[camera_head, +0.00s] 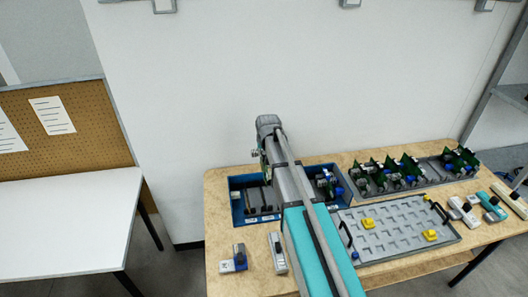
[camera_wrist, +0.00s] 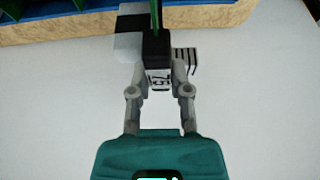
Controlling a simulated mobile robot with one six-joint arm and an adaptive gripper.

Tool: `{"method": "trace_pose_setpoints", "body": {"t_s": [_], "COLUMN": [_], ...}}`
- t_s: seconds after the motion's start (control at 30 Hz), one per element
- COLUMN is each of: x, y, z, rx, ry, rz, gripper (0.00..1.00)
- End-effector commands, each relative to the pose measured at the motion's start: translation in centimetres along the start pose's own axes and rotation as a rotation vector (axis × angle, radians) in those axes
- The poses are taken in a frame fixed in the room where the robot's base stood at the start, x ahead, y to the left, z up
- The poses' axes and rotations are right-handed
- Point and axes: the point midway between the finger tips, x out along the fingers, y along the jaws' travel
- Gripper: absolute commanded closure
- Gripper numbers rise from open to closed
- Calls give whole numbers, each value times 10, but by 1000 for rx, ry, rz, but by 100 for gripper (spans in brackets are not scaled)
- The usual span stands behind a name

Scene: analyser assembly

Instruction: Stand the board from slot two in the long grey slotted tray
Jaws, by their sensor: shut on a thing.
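My gripper (camera_wrist: 159,72) is shut on a board in the wrist view. The board (camera_wrist: 157,45) shows end-on, with a dark block, a thin green edge above it and a white marked label between the fingers. In the head view my arm reaches over the blue slotted bin (camera_head: 236,208), and my gripper (camera_head: 263,160) is small and partly hidden at the bin's back edge. The long grey slotted tray (camera_head: 437,178) lies at the back right of the table, with several green boards standing in it. The slot numbers cannot be read.
A grey tray (camera_head: 385,243) with yellow pieces and black handles lies in front of the long tray. Small devices stand at the front left (camera_head: 234,260) and right (camera_head: 462,212) of the wooden table (camera_head: 226,285). A white wall stands behind; a white table (camera_head: 75,225) is at left.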

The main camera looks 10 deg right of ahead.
Motion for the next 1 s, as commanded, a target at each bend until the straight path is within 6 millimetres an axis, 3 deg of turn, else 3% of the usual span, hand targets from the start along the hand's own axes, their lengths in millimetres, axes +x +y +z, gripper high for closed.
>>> {"method": "trace_pose_setpoints", "body": {"t_s": [1.0], "x": [10], "y": [0], "z": [4], "rx": [0], "ry": [0], "rz": [0], "gripper": [100]}}
